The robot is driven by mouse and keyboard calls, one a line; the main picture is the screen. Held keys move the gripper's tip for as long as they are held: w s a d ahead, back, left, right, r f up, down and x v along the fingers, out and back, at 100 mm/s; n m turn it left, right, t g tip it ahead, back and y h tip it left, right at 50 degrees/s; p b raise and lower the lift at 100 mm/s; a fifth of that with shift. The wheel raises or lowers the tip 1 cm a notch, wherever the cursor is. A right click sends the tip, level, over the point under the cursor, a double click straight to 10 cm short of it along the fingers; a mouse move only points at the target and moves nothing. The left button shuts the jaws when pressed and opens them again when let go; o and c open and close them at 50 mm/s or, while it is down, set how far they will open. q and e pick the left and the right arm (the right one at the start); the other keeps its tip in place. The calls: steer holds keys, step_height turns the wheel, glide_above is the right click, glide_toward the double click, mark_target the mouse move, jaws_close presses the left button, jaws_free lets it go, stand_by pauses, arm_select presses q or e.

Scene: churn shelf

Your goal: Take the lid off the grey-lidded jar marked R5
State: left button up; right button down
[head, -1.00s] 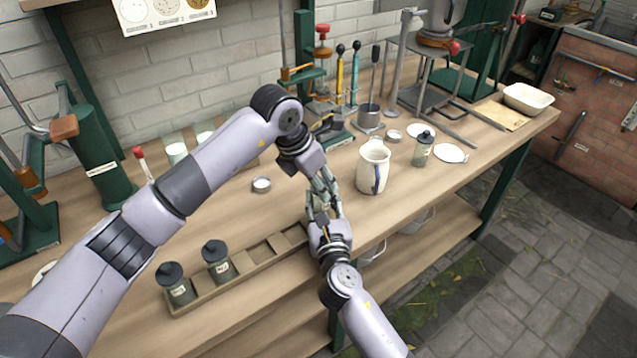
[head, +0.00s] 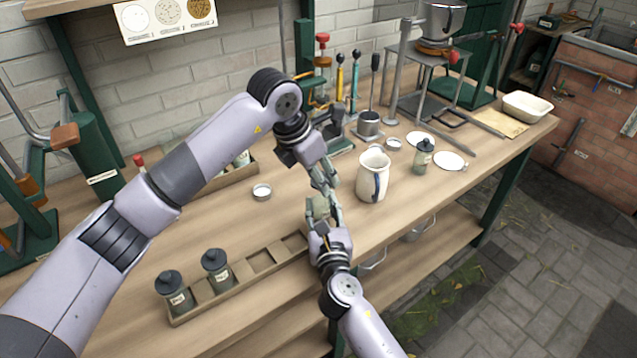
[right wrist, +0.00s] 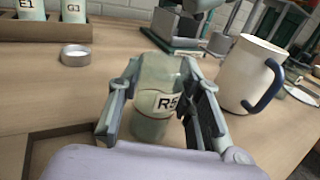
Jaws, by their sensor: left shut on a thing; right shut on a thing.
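The jar marked R5 (right wrist: 168,78) is pale grey-green, with its label facing my right wrist camera. My right gripper (right wrist: 158,112) is shut around the jar's body and holds it near the bench's front edge. The jar also shows small between the grippers in the head view (head: 319,208).
A wooden rack (head: 240,289) in front holds two dark-lidded jars (head: 174,290) (head: 216,270) and empty slots. A white jug (head: 372,177) stands close right of the grippers. A small round dish (head: 262,192) lies to the left. Another lidded jar (head: 422,158) stands farther right.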

steer(key=c, duration=1.1)
jaws_free()
steer(key=shift+o, duration=0.2)
steer(key=s, duration=0.4)
steer(key=s+d, duration=0.1)
steer(key=s, duration=0.2)
steer(key=s+d, duration=0.1)
steer(key=s, duration=0.3)
steer(key=shift+s, duration=0.5)
